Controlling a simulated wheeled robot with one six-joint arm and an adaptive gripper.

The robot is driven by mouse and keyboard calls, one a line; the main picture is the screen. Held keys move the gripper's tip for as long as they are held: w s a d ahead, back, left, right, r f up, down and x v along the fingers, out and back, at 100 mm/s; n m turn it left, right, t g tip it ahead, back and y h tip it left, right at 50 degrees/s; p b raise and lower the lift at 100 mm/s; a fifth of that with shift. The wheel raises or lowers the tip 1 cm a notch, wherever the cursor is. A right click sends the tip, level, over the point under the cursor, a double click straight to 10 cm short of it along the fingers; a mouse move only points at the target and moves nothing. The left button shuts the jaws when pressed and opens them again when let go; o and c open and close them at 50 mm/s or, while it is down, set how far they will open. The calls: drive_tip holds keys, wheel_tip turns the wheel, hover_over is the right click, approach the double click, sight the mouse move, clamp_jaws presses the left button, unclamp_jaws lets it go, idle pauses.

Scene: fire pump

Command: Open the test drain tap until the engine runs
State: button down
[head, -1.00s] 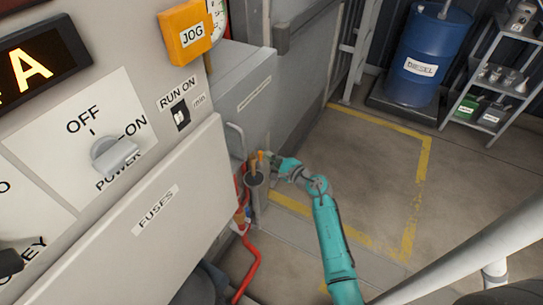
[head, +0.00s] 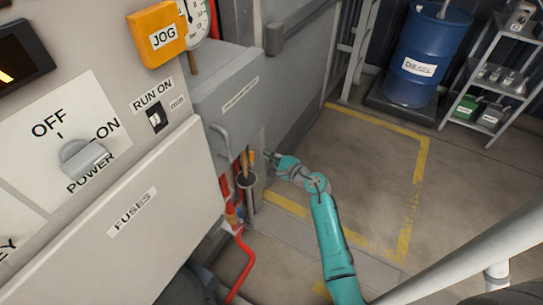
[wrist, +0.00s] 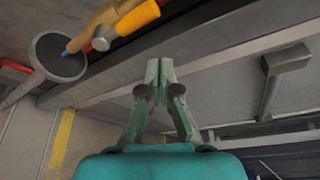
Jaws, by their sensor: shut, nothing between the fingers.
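My gripper (head: 268,157) reaches low beside the grey cabinet, at the end of my teal arm. In the wrist view its fingers (wrist: 159,72) are shut together with nothing between them. A dark round cup or funnel with a pale rim (wrist: 60,55) is at the upper left there; in the head view this cup (head: 246,181) stands just left of my gripper. A tan and orange fitting with a grey round end (wrist: 118,26) lies over the cup, apart from my fingers. I cannot tell for sure whether it is the test drain tap. No engine can be made out.
The FUSES box (head: 135,215) and the grey cabinet with a handle (head: 240,92) crowd the left. Red pipe (head: 240,255) runs below the cup. A blue DIESEL drum (head: 425,60) and a shelf (head: 492,75) stand at the back right. The yellow-marked floor (head: 365,170) is clear.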

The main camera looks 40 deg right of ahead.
drive_tip(key=s+d, duration=0.1)
drive_tip(key=s, duration=0.9)
drive_tip(key=shift+s, duration=0.1)
drive_tip(key=s+a+r+m+t, duration=0.2)
drive_tip(key=s+a+r+m, duration=0.1)
drive_tip(key=s+a+m, duration=0.7)
drive_tip(key=s+a+r+m+t, duration=0.1)
drive_tip(key=s+a+r+m, duration=0.1)
drive_tip(key=s+a+m, duration=0.7)
drive_tip(key=s+a+r+m+g, duration=0.2)
drive_tip(key=s+m, duration=0.7)
drive_tip(key=m, duration=0.6)
drive_tip(key=s+a+r+m+g, duration=0.2)
drive_tip(key=s+m, duration=0.7)
drive_tip(key=m, duration=0.6)
drive_tip(key=shift+s+r+h, duration=0.35)
drive_tip(key=shift+r+h, duration=0.05)
drive_tip(key=shift+r, duration=0.5)
